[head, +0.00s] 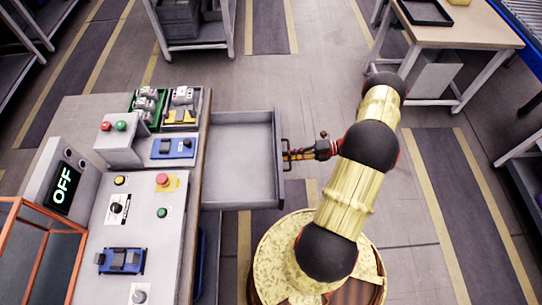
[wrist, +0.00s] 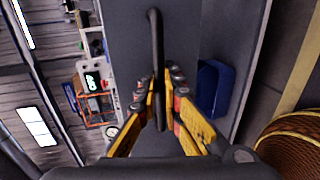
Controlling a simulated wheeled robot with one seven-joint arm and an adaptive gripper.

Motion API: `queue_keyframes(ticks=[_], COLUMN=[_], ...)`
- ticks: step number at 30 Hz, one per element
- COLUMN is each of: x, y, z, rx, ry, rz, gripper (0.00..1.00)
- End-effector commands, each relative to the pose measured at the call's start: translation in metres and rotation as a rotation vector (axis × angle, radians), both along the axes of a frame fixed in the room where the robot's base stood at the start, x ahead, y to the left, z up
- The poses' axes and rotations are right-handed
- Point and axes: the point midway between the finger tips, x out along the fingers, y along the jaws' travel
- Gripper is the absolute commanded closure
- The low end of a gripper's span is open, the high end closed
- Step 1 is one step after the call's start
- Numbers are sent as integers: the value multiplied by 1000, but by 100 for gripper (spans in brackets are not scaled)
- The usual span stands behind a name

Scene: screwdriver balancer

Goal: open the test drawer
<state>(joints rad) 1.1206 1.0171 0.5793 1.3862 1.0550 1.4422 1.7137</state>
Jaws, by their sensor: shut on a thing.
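The test drawer (head: 238,165) is a grey, empty tray that stands pulled out from the right side of the workbench. Its dark bar handle is on the drawer's right-hand front face, and it shows as an upright bar in the wrist view (wrist: 155,50). My gripper (head: 288,155) is at that front face, with my arm reaching in from the right. In the wrist view its yellow fingers (wrist: 160,105) are closed on the handle from both sides. The fingertips partly hide the handle's lower part.
The workbench (head: 85,200) carries buttons, a display reading OFF (head: 62,190), a blue fixture (head: 121,261) and green and grey bins. An orange frame (head: 45,235) stands at its left. A wooden table (head: 465,25) is at the back right. Floor between is clear.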

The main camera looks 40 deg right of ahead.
Motion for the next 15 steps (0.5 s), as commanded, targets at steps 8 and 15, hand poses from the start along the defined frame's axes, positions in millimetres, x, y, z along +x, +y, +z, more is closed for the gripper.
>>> queue_keyframes(ticks=[8,15], x=[-19,-20], y=[-24,-27], z=[-2,-1], rx=[0,0], ry=[2,2], rz=[0,1], gripper=[100,100])
